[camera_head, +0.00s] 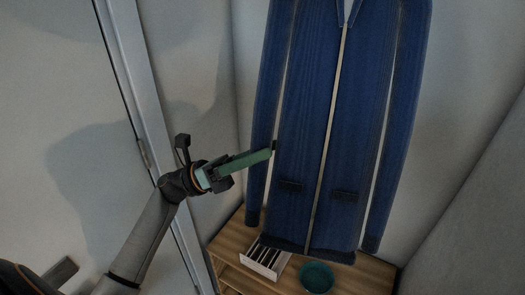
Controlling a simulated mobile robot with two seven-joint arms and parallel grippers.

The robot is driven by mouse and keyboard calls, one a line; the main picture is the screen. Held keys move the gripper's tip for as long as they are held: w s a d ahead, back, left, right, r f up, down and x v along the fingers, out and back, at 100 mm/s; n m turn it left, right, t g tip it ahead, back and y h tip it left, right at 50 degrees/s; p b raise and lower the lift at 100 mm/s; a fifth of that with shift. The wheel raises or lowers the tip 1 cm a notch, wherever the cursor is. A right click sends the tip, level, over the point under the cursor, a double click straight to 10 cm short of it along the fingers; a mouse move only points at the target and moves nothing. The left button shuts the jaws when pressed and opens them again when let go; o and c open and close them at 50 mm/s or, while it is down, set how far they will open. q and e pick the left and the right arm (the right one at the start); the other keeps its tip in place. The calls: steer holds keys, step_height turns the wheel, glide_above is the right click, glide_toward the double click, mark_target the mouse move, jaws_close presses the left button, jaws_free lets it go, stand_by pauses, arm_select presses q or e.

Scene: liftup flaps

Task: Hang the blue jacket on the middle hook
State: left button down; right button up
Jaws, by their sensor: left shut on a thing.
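The blue jacket (310,110) hangs upright at the centre right, in front of the wall corner. Its sleeves hang at both sides, and a pale line runs down its front. Its top is cut off by the upper edge of the view, and no hook shows. My left gripper (219,178) is left of the jacket, shut on a long green bar-like thing (247,161). This thing points up and right, and its dark far tip overlaps the jacket's left sleeve in the picture. I cannot tell whether it touches the jacket. My right gripper is out of view.
A low wooden bench (232,239) stands below the jacket. A white slatted tray (262,261) and a teal bowl (317,277) are on it. A pale door frame (139,102) runs down behind my left arm. A bare wall (472,145) closes off the right.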

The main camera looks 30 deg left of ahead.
arm_select(q)
steer(key=shift+w+f+b, duration=0.2)
steer(key=shift+w+b, duration=0.55)
steer(key=shift+w, duration=0.7)
steer(key=shift+r+p, duration=0.15)
steer(key=shift+p, duration=0.3)
stand_by(0.4)
steer(key=shift+w, duration=0.15)
stand_by(0.5)
steer(key=shift+w+b, duration=0.3)
steer(key=shift+w, duration=1)
stand_by(0.3)
steer(key=shift+w, duration=0.15)
stand_by(0.5)
steer(key=shift+w+b, duration=0.5)
steer(key=shift+w, duration=0.55)
stand_by(0.3)
